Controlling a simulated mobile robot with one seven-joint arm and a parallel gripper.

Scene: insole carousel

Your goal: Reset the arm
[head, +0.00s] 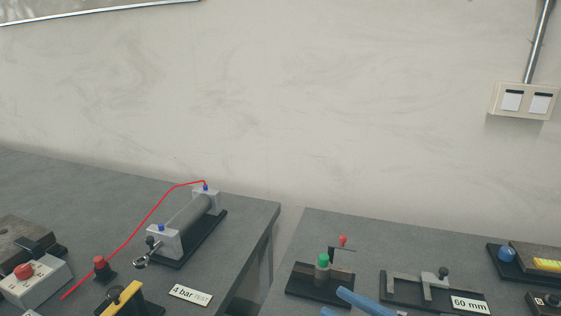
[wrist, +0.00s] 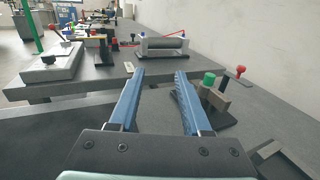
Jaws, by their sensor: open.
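My gripper (wrist: 158,75) shows in the wrist view with two blue ridged fingers spread apart and nothing between them. In the head view only a bit of blue finger (head: 362,300) shows at the bottom edge, right of centre. A fixture with a green cap (head: 323,260) and a red-knobbed lever stands on a dark plate near that finger. In the wrist view the same green-capped fixture (wrist: 208,82) stands just right of the right finger; I cannot tell whether they touch.
A grey cylinder fixture (head: 186,224) with a red hose stands on the left table, by a "4 bar" label (head: 190,295). A gap separates the two tables. A wall socket box (head: 524,101) is above.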

